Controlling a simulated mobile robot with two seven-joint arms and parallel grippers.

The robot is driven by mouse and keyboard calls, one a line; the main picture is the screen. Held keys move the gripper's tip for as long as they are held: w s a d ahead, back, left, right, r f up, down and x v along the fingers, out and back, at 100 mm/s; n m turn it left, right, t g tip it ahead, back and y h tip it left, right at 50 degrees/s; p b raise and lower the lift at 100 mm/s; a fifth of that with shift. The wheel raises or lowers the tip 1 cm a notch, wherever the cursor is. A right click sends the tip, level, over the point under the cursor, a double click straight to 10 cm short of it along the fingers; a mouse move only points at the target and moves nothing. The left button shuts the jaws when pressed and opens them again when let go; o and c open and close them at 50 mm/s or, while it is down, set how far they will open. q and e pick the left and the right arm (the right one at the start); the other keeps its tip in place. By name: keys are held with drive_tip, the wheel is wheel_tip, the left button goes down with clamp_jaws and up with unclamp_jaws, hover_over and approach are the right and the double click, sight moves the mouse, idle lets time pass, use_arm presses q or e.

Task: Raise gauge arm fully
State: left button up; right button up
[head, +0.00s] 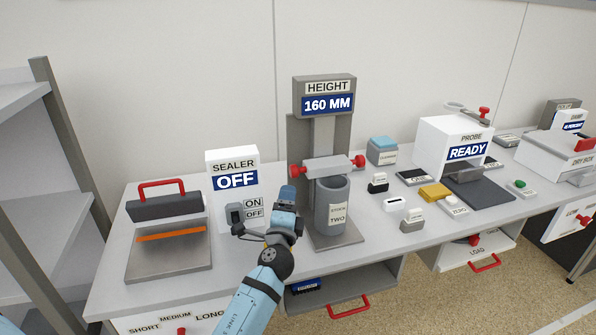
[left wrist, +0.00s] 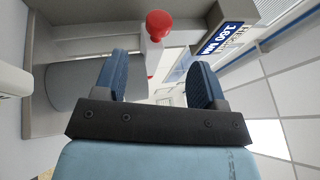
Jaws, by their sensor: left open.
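The height gauge (head: 341,133) stands mid-bench, its display (head: 328,105) reading "160 MM". Its grey gauge arm (head: 330,167) is a level bar with a red knob at each end, just above a grey cylinder (head: 333,206) labelled "STOCK TWO". My left gripper (head: 288,190) is below the left red knob (head: 296,171), to the left of the cylinder. In the left wrist view the open gripper (left wrist: 160,62) has nothing between its blue fingers; the red knob (left wrist: 159,24) shows beyond the fingertips, between them. My right gripper is not in view.
The sealer (head: 232,183), reading "OFF", stands to the left, with a flat press (head: 168,255) beside it. Small blocks and a probe box (head: 440,143) reading "READY" stand to the right. An open drawer (head: 345,285) juts out below the gauge.

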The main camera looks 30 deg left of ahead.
sight(292, 177)
use_arm(q)
drive_tip(key=p+x, duration=0.1)
drive_tip(key=x, duration=0.9)
drive_tip(key=shift+w+a, duration=0.2)
drive_tip(key=shift+w, duration=0.25)
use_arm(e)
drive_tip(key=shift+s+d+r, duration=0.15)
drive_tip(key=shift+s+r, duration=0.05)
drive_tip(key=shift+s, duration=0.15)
use_arm(q)
clamp_jaws()
wheel_tip(292, 177, up, 5)
drive_tip(key=p, duration=0.3)
drive_tip(key=shift+f+p, duration=0.25)
drive_tip(key=shift+p, duration=0.05)
drive_tip(key=shift+r, duration=0.3)
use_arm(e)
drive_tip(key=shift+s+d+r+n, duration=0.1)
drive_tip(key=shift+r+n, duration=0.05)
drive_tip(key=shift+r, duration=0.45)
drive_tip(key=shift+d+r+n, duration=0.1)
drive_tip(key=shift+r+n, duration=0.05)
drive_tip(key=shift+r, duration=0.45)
